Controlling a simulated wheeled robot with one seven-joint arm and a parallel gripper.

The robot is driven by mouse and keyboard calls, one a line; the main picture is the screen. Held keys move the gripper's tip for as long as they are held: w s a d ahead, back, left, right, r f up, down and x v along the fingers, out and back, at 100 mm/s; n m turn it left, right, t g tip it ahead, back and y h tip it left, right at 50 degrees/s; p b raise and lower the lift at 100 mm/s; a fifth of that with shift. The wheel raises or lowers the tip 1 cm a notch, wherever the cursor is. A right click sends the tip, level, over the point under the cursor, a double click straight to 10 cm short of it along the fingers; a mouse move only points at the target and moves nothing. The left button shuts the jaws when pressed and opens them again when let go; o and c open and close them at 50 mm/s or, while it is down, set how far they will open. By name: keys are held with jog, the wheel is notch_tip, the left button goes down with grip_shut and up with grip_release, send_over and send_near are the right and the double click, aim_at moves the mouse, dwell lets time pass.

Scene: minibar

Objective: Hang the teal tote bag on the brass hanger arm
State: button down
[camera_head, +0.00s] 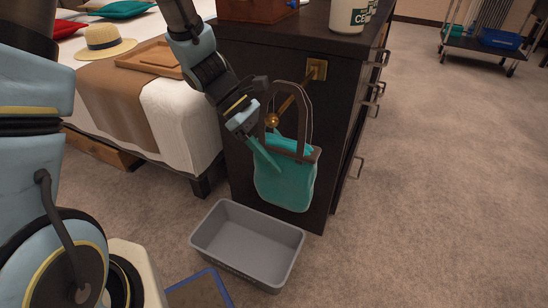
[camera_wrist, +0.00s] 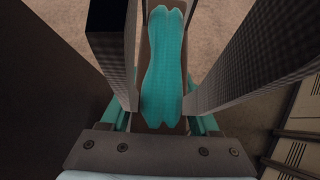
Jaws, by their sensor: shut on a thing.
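The teal tote bag (camera_head: 285,188) hangs upright beside the dark cabinet, its brown handles raised. The brass hanger arm (camera_head: 290,103) sticks out from a square plate on the cabinet side and ends in a round ball. The handles rise around the hanger arm near its ball; I cannot tell whether both loops are over it. My gripper (camera_head: 262,150) is shut on the bag at its upper left. In the wrist view, teal cloth (camera_wrist: 162,70) and a brown strip show between the fingers. The hanger arm does not show there.
A grey open bin (camera_head: 248,243) stands on the floor below the bag. The dark cabinet (camera_head: 345,120) has handles on its right side and white cups (camera_head: 350,14) on top. A bed with a straw hat (camera_head: 104,42) and wooden tray is at left.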

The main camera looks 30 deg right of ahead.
jog(key=shift+w+d+f+b, duration=0.1)
jog(key=shift+w+d+f, duration=0.35)
jog(key=shift+d, duration=0.25)
jog(key=shift+w+d+f+b, duration=0.1)
jog(key=shift+w+d+f, duration=0.35)
jog(key=shift+d, duration=0.3)
jog(key=shift+w+d+f+b, duration=0.1)
jog(key=shift+w+d+f, duration=0.35)
jog(key=shift+d, duration=0.25)
jog(key=shift+c, duration=0.2)
grip_release()
jog(key=p+v, duration=0.2)
jog(key=v, duration=0.8)
jog(key=shift+w+r+p, duration=0.25)
jog(key=shift+r+p, duration=0.05)
jog(key=shift+p, duration=0.1)
